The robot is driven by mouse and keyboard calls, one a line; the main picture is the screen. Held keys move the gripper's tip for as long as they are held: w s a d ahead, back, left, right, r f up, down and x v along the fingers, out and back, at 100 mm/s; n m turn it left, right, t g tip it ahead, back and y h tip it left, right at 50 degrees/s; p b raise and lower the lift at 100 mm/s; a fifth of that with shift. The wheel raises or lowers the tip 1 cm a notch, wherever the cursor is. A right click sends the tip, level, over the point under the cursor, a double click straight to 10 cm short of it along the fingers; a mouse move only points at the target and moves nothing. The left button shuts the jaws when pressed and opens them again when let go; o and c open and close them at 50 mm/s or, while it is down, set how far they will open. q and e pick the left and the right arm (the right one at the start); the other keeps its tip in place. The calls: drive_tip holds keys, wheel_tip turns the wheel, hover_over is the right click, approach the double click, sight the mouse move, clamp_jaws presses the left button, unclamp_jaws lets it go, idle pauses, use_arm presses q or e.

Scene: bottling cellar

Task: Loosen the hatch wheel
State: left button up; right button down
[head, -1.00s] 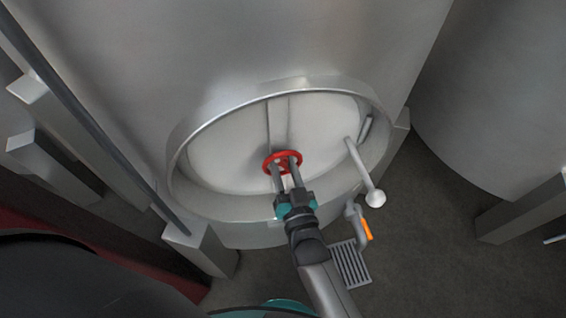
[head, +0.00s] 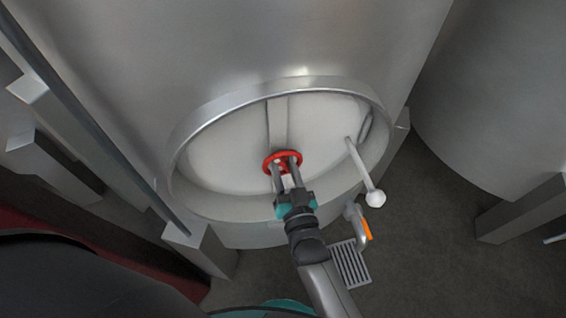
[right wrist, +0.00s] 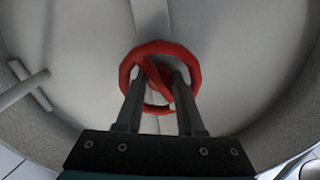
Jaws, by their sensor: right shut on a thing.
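The red hatch wheel (head: 270,157) sits at the middle of the pale oval hatch door (head: 225,155) on the steel tank. My right gripper (head: 286,168) reaches up to the wheel from below and is shut on it. In the right wrist view the wheel's ring (right wrist: 160,48) surrounds the fingertips (right wrist: 158,85), and a red spoke lies between the two fingers. The hatch door lies within its round frame (head: 180,135). My left gripper is in neither view.
A lever with a white ball knob (head: 375,198) sticks out at the hatch's right side. Below it is a pipe with an orange-handled valve (head: 367,230), above a floor grate (head: 350,263). Steel tank legs (head: 200,250) stand left. Another tank (head: 495,100) stands right, with open floor between.

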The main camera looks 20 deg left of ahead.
drive_tip(key=shift+f, duration=0.15)
drive_tip(key=c, duration=0.5)
unclamp_jaws()
drive_tip(key=shift+s, duration=0.1)
drive_tip(key=v, duration=1.5)
drive_tip(key=shift+d+p, duration=0.1)
drive_tip(key=shift+p, duration=0.25)
